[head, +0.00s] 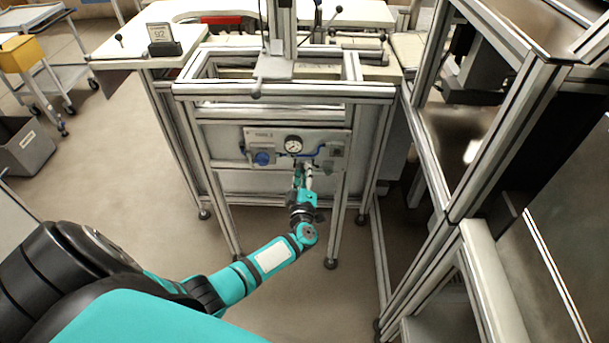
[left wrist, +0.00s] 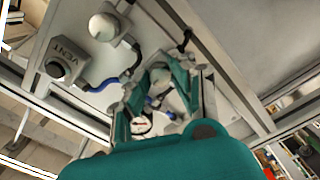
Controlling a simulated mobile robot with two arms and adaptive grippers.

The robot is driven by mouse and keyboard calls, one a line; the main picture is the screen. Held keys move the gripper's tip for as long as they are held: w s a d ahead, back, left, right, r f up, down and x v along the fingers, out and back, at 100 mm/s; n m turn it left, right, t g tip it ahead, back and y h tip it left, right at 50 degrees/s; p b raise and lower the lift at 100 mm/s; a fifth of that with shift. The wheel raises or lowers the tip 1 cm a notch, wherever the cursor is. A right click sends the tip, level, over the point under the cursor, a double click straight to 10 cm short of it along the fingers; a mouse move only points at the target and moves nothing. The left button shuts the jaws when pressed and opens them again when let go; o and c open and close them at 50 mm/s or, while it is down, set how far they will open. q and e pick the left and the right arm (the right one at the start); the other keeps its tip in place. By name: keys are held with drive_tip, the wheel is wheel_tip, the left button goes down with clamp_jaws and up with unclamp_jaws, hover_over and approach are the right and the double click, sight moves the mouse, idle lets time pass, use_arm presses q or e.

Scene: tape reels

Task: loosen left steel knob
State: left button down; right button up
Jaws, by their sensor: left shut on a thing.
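My left gripper (head: 303,170) reaches up to the front panel (head: 228,135) of the aluminium frame, just below the gauge (head: 293,144). In the left wrist view its teal fingers (left wrist: 154,88) close around a small pale steel knob (left wrist: 159,76), mostly hidden between them. In the head view the fingers and wrist cover that knob. My right gripper is not in view.
Blue hoses run close to the fingers. Frame posts (head: 222,210) stand on both sides. Open floor (head: 130,170) lies to the left.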

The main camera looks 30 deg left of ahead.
use_arm(q)
drive_tip(key=n+b, duration=0.2)
drive_tip(key=n, duration=0.2)
drive_tip(key=n+b, duration=0.2)
drive_tip(key=n, duration=0.2)
drive_tip(key=n+b, duration=0.2)
drive_tip(key=n, duration=0.2)
drive_tip(key=shift+f, duration=0.25)
idle(0.5)
drive_tip(key=c, duration=1.1)
unclamp_jaws()
drive_tip(key=shift+r, duration=0.15)
drive_tip(key=v, duration=1.2)
